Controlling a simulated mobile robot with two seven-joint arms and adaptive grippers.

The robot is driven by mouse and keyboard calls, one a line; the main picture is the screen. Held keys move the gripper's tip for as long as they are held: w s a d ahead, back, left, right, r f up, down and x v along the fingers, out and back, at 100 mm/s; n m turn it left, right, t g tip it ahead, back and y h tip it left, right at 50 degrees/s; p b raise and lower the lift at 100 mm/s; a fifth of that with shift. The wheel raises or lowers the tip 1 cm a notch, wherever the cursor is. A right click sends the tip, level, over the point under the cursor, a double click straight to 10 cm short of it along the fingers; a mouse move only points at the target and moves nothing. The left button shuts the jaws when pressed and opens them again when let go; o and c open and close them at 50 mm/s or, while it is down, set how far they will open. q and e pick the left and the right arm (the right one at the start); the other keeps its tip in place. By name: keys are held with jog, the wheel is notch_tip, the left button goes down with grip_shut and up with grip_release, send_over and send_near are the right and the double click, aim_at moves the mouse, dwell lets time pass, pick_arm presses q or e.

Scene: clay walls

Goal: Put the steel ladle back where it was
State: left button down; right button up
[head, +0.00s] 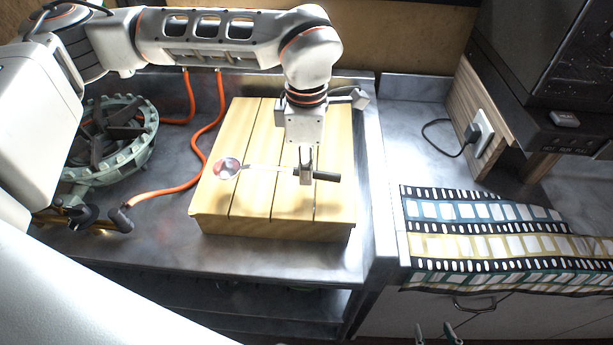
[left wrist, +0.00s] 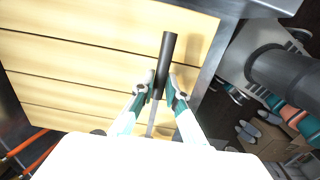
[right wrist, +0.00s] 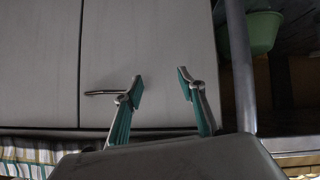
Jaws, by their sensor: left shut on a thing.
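The steel ladle lies across the slatted wooden box in the head view, its shiny bowl (head: 227,168) to the left and its black handle (head: 326,176) to the right. My left gripper (head: 306,178) points down and is shut on the ladle's handle, whose black end also shows in the left wrist view (left wrist: 167,50). I cannot tell whether the ladle touches the box top. My right gripper (right wrist: 161,85) is open and empty in front of pale cabinet doors; its tips just show at the bottom of the head view (head: 438,335).
The wooden box (head: 270,212) stands on a steel counter (head: 165,225). A green-grey ring-shaped burner (head: 140,150) and an orange hose (head: 160,192) are on its left. A film-strip patterned cloth (head: 490,240) covers the right counter, near a wall socket (head: 482,132).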

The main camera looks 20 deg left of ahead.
pick_arm(q)
notch_tip(320, 180, down, 3)
jog(key=c, duration=2)
grip_release()
pick_arm(e)
jog(key=shift+s+a+f, duration=0.1)
jog(key=shift+s+f, duration=0.2)
jog(key=shift+s, duration=0.05)
